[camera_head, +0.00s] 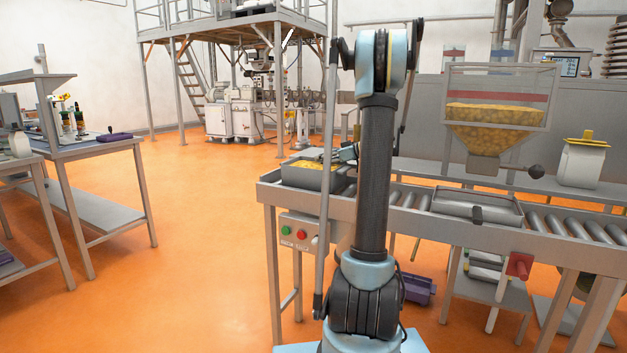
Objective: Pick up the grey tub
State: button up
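A grey tub (312,180) with yellow pellets in it stands upright on the left end of the roller conveyor. My gripper (347,154) is small and dark in this view, at the tub's right back edge and largely hidden behind my arm. I cannot tell whether its fingers touch the tub or whether they are open or shut. A second grey, shallow tub or tray (478,208) sits on the rollers farther right, below the hopper; it has a dark grip on its front.
The conveyor (410,203) runs to the right edge. A clear hopper of yellow pellets (497,115) hangs above it, with a black knob (536,172). A white container (582,162) stands behind. A workbench (85,149) is at left; the orange floor between is clear.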

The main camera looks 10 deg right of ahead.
jog(key=shift+w+a+f, duration=0.1)
jog(key=shift+w+a, duration=0.05)
jog(key=shift+a, duration=0.05)
grip_shut()
